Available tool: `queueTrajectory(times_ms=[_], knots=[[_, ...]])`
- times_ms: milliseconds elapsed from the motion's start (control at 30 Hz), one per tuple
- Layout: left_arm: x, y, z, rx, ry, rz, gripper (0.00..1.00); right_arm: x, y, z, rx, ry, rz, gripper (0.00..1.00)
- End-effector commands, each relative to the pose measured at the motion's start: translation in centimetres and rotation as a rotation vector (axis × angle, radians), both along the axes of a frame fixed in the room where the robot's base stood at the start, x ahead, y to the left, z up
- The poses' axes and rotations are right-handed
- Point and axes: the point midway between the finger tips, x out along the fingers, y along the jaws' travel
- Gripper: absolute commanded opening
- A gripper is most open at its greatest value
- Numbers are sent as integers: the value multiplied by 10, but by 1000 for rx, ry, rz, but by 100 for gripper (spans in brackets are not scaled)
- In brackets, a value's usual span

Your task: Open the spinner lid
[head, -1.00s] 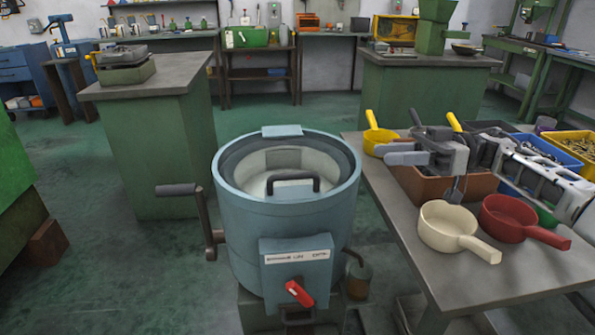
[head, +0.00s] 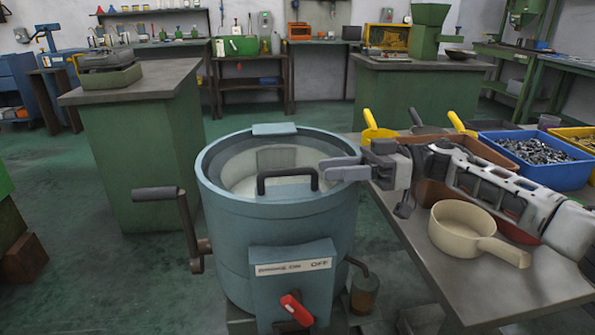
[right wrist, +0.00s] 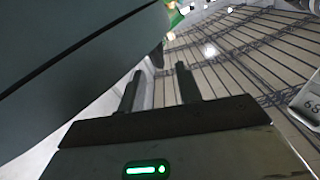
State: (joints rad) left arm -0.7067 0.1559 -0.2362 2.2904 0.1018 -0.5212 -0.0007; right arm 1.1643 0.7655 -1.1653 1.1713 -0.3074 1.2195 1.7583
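The spinner (head: 275,235) is a round blue-grey drum standing in the middle of the head view. A black bar handle (head: 287,180) stands upright at the near side of its round top. A pale inside shows behind the handle; I cannot tell whether through a clear lid. A small blue-grey block (head: 274,129) sits on the far rim. My right gripper (head: 330,169) is over the right part of the drum's top, just right of the handle and apart from it. In the right wrist view its two fingers (right wrist: 160,78) are apart with nothing between them. My left gripper is out of view.
A crank (head: 186,225) sticks out on the drum's left, and a red lever (head: 296,310) is on its front. The table (head: 475,290) at right holds a cream pan (head: 464,229), a brown bin (head: 420,187) and a blue bin (head: 560,175).

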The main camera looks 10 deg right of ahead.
Motion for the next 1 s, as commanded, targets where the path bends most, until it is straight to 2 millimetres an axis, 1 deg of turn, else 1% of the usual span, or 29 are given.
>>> queueTrajectory(times_ms=[33, 100, 200, 300, 400, 500, 767, 800, 867, 900, 1000], knots=[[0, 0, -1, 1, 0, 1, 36, -1, 13, 0, 0, -1, 5, 34], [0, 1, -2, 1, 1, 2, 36, -1, 27, 0, 0, -1, 4, 34], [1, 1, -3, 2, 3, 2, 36, -1, 44, 0, 1, -1, 3, 34], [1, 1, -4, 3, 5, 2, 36, 0, 56, 0, 0, -1, 1, 34], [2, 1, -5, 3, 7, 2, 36, 0, 65, 0, 0, -1, 0, 34], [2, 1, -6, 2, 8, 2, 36, 0, 69, 0, 0, 0, 1, 34], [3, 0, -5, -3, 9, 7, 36, 0, 69, 0, 0, 0, 0, 34], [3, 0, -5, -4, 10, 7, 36, 0, 69, 0, 0, -1, 0, 23], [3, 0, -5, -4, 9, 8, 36, 0, 69, 0, 0, 0, -1, 6], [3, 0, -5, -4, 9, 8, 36, 0, 69, 0, 0, 0, 0, 0], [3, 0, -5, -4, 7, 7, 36, 0, 69, 0, 0, 0, 0, 0]])
